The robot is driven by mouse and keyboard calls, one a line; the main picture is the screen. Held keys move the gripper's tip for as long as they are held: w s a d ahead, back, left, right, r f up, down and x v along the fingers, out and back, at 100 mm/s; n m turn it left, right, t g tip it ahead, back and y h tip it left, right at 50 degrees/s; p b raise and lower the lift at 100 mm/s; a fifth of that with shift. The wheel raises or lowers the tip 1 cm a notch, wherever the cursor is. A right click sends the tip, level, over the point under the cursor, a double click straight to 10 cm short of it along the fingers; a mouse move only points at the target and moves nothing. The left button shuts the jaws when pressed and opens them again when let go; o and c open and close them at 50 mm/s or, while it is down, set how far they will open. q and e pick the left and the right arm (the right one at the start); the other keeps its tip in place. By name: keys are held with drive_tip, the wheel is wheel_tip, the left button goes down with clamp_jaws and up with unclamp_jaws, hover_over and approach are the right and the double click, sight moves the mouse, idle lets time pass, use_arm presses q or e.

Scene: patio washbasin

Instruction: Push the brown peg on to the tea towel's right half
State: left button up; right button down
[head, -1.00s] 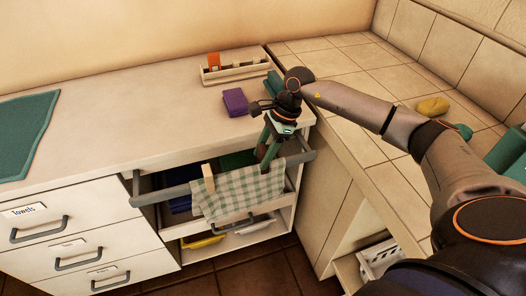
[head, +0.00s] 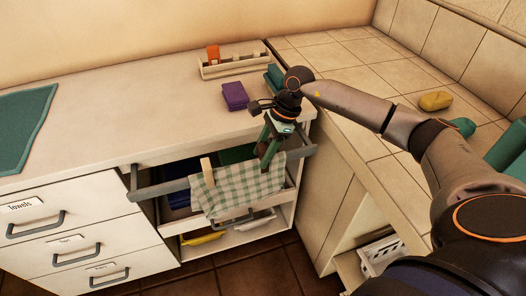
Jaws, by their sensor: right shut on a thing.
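The green-and-white checked tea towel (head: 238,189) hangs over the grey rail (head: 165,187) in front of the open drawer. A pale wooden peg (head: 207,171) stands upright on the towel's top edge at its left half. My right gripper (head: 267,154) points down at the towel's right half, at the rail. It is shut on the brown peg (head: 264,150), which is small and mostly hidden between the green fingers. I cannot tell whether this peg grips the towel. My left gripper is out of view.
A purple block (head: 234,96) and a wooden tray (head: 235,66) with an orange item stand on the worktop behind. The worktop's middle is clear. A tiled counter (head: 352,62) with a yellow sponge (head: 435,101) lies to the right.

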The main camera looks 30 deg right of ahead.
drive_tip(key=shift+c, duration=1.3)
unclamp_jaws()
drive_tip(key=v, duration=1.2)
drive_tip(key=shift+r, duration=0.3)
